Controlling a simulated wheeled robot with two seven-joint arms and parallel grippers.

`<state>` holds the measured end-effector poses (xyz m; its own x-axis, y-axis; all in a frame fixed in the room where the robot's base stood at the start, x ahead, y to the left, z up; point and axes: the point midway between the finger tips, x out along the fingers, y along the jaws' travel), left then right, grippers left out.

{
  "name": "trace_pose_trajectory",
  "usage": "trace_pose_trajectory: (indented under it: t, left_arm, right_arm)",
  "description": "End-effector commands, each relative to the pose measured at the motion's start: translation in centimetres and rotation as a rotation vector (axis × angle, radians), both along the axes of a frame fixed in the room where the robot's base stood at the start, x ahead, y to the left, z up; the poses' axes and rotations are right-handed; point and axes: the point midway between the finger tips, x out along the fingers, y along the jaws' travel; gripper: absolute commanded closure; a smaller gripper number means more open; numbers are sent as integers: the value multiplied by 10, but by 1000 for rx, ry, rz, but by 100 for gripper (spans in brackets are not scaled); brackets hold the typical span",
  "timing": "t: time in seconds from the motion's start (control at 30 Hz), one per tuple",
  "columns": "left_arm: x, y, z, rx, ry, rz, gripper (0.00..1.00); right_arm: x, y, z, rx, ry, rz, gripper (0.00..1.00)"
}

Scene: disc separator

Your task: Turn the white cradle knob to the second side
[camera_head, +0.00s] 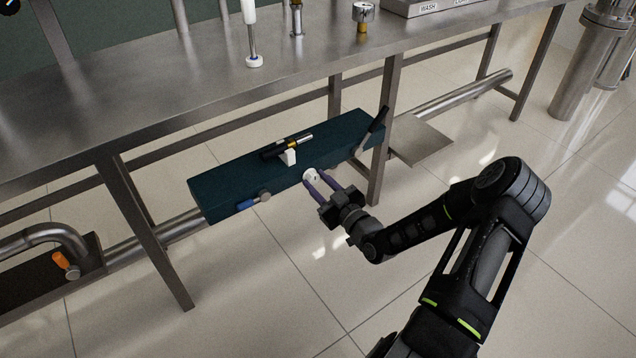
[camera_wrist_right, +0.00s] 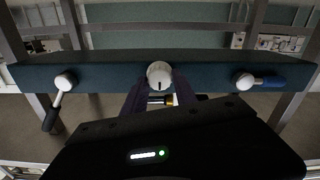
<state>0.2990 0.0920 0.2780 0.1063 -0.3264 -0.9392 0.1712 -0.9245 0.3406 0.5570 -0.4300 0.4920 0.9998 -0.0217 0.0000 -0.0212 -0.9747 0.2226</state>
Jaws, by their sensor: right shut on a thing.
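The white cradle knob (camera_head: 311,175) is on the front face of the dark teal box (camera_head: 225,186) under the steel bench. My right gripper (camera_head: 319,182) reaches it from the front, with its purple fingers shut on the knob. In the right wrist view the white knob (camera_wrist_right: 159,74) shows between the fingertips, with a short dark mark on its face. My left gripper is not in view.
A blue-handled lever (camera_head: 253,201) sits left of the knob, and a black-handled lever (camera_head: 374,127) sits at the box's right end. The steel bench top (camera_head: 150,80) overhangs behind. Bench legs (camera_head: 389,130) stand close by. Open floor lies in front.

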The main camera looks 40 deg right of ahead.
Motion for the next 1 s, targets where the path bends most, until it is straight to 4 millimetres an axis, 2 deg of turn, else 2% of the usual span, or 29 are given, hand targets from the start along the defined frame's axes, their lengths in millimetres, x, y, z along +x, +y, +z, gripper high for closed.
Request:
trace_pose_trajectory:
  t: [0.1,0.57,1.0]
  left_arm:
    - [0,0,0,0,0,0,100]
    - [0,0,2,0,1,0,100]
    - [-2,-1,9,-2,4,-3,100]
  right_arm:
    - [0,0,0,0,0,0,100]
    - [0,0,0,53,-1,0,100]
    - [0,-1,1,347,-6,1,100]
